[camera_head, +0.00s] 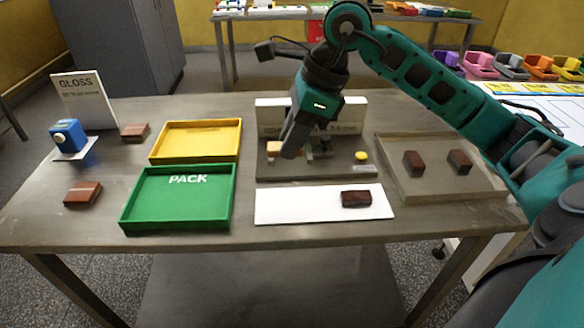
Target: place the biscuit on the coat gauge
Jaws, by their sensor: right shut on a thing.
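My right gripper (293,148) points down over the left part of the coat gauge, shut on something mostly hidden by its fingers. One dark brown biscuit (356,199) lies on the white strip in front of the gauge. My left gripper is not in view.
A clear tray (390,190) at the right holds two brown biscuits. A green PACK tray (178,212) and a yellow tray (197,155) stand empty at the left. Two reddish-brown blocks, a blue device (68,138) and a GLOSS sign (85,100) are farther left.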

